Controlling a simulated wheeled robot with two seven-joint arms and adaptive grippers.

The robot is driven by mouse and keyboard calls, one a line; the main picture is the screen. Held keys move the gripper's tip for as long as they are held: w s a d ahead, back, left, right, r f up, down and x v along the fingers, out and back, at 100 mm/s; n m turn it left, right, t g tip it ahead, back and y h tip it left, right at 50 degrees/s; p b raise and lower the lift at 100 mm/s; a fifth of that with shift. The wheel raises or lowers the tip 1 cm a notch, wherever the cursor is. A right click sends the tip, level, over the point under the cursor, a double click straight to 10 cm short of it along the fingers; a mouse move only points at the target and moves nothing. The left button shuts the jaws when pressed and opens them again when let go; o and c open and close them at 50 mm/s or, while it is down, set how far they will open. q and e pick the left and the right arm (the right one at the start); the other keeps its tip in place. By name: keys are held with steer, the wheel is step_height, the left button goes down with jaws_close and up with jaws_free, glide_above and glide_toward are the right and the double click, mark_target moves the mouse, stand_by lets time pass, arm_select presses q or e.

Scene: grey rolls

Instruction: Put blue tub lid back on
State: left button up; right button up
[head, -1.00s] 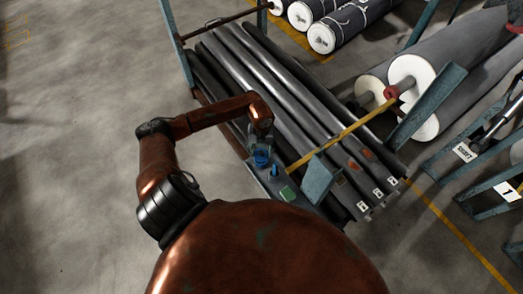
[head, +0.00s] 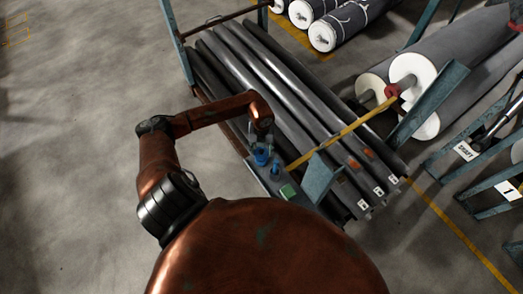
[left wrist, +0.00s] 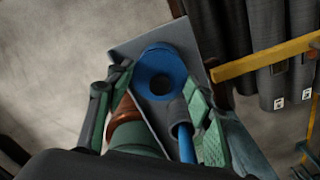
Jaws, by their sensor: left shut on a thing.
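A blue round piece (left wrist: 157,62) with a dark round middle lies between my left fingertips in the left wrist view. The blue tub (head: 262,158) shows in the head view on a narrow grey shelf (left wrist: 130,45), just below my left gripper (head: 262,140). Lid and tub are the same blue, so I cannot tell where one ends. My left gripper, also in the left wrist view (left wrist: 158,82), is closed on the blue lid at or just above the tub; the exact contact is unclear. My right gripper is not in view.
Open floor (head: 70,130) is at left.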

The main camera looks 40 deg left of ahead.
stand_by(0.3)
arm_select(q)
steer(key=shift+f, duration=0.15)
stand_by(0.5)
steer(key=shift+f+b, duration=0.65)
steer(key=shift+f, duration=0.05)
steer(key=o, duration=1.2)
steer(key=shift+o, duration=0.2)
steer(key=shift+r, duration=0.25)
step_height(320, 180, up, 12)
steer(key=shift+f, duration=0.2)
